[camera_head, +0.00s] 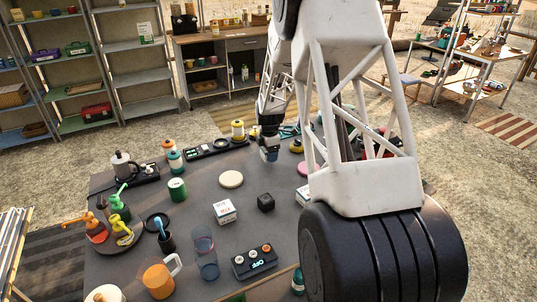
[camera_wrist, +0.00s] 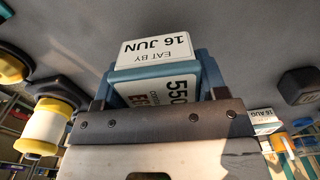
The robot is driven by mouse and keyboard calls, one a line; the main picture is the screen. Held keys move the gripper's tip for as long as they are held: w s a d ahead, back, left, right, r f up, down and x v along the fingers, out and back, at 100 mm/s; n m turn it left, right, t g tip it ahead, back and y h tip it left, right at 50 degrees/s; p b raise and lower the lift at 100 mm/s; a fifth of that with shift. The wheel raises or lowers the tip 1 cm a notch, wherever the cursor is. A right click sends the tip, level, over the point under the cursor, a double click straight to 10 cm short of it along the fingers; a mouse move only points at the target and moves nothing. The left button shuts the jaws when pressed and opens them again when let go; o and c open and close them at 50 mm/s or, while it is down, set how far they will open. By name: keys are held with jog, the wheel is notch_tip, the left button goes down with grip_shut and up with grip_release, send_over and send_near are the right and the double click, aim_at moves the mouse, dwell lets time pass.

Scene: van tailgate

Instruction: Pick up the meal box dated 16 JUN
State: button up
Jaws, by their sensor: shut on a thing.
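The meal box dated 16 JUN (camera_wrist: 155,52) is blue with white labels reading "EAT BY 16 JUN" and "550". In the wrist view it sits between the two fingers of my gripper (camera_wrist: 160,92), which is shut on it. The gripper's wide plate hides its lower part in that view. In the head view my gripper (camera_head: 269,145) is over the far part of the dark table, with the small blue box (camera_head: 270,155) at its tip. I cannot tell whether the box touches the table.
A white labelled box (camera_head: 225,211) and a black cube (camera_head: 266,202) stand nearer on the table (camera_head: 205,185). Another box, its label seeming to read 16 AUG (camera_wrist: 263,121), shows in the wrist view. A yellow-and-white bottle (camera_wrist: 45,128) stands left there.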

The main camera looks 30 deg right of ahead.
jog(key=s+a, duration=0.1)
jog(key=s, duration=0.3)
jog(key=s+a+r, duration=0.1)
jog(key=s+a, duration=0.1)
jog(key=s, duration=0.3)
jog(key=s+a, duration=0.1)
jog(key=s, duration=0.3)
jog(key=shift+s+a+r, duration=0.15)
jog(key=shift+s+r, duration=0.05)
jog(key=shift+s, duration=0.2)
